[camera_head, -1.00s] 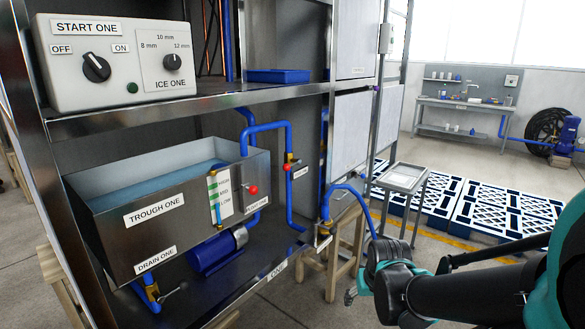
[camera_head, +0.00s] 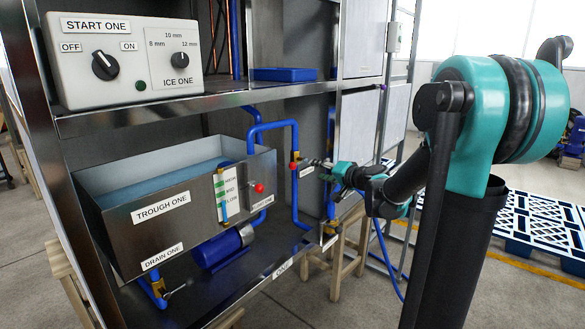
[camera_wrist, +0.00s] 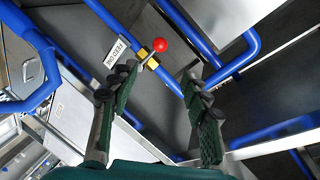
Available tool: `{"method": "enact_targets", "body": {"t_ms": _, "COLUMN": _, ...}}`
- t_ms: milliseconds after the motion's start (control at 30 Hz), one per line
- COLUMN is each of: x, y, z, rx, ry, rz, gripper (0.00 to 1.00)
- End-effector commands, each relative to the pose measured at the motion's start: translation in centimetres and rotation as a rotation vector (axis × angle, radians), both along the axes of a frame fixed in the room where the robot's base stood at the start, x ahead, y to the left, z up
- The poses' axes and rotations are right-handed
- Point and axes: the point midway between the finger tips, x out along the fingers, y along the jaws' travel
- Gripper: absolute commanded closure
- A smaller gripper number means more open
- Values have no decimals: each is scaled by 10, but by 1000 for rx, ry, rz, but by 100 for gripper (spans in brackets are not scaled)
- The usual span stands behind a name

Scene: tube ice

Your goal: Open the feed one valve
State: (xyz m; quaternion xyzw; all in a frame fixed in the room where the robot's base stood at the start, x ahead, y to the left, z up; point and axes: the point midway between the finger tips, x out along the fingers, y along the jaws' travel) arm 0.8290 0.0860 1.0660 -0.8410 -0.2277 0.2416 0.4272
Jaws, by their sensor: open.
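The feed one valve shows in the wrist view as a brass body (camera_wrist: 148,61) on a blue pipe, with a lever ending in a red ball (camera_wrist: 160,45). Its "FEED ONE" label (camera_wrist: 116,54) is beside it. In the head view the valve (camera_head: 293,165) is on the upright blue pipe right of the trough. My gripper (camera_wrist: 154,82) is open and empty, its fingers spread either side of the pipe as seen from the wrist. In the head view my gripper (camera_head: 318,164) is just right of the valve. I cannot tell whether it touches anything.
A shelf (camera_head: 200,107) with the control box (camera_head: 125,60) is above. Blue pipes surround the valve closely. Pallets (camera_head: 535,220) lie on the floor at right.

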Motion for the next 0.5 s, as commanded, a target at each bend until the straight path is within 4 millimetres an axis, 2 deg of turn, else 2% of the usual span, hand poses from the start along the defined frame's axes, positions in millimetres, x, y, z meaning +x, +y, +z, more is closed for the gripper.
{"method": "enact_targets", "body": {"t_ms": 167, "x": 20, "y": 17, "z": -6, "rx": -3, "ry": 0, "rz": 4, "gripper": 52}}
{"method": "enact_targets", "body": {"t_ms": 500, "x": 72, "y": 57, "z": -21, "rx": -3, "ry": 1, "rz": 5, "gripper": 52}}
